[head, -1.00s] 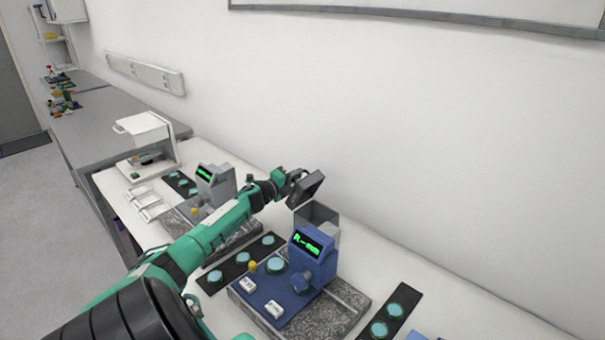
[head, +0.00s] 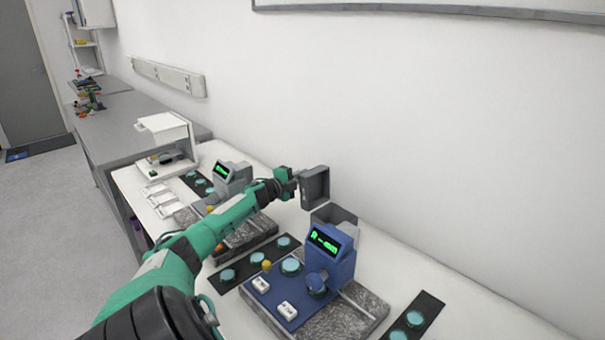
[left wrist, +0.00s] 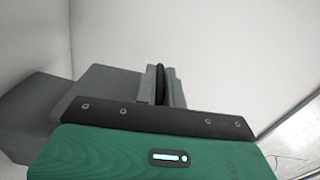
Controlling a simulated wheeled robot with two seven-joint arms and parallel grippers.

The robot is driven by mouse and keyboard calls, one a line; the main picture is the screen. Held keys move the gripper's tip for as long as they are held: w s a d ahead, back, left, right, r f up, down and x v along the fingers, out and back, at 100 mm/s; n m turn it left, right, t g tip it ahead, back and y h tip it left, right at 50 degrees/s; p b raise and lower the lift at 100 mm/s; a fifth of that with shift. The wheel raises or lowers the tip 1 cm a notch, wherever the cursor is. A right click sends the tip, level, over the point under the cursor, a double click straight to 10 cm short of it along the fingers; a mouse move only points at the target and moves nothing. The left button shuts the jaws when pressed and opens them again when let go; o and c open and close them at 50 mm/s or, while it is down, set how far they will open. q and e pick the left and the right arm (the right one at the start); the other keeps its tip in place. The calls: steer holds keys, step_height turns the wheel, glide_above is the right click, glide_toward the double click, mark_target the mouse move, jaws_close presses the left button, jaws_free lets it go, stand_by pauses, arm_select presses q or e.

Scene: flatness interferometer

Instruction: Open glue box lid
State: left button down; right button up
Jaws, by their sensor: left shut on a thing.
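The grey glue box (head: 345,214) stands against the wall behind the blue instrument, its lower part hidden by that instrument. Its dark grey lid (head: 317,187) stands nearly upright above the left side of the box opening. My left gripper (head: 297,184) is at the left side of the lid and shut on it; the fingertips are hard to make out in the head view. In the left wrist view the gripper's fingers (left wrist: 165,86) show small beyond its green body, with grey surfaces to the left. My right gripper is not in view.
A blue instrument (head: 334,257) with a green display stands on a granite slab (head: 362,314) in front of the box. Dark strips with round teal discs lie on both sides. The white wall is close behind.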

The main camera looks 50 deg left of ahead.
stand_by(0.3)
arm_select(q)
steer(key=c, duration=1.5)
jaws_free()
step_height(320, 180, up, 20)
steer(key=b, duration=0.2)
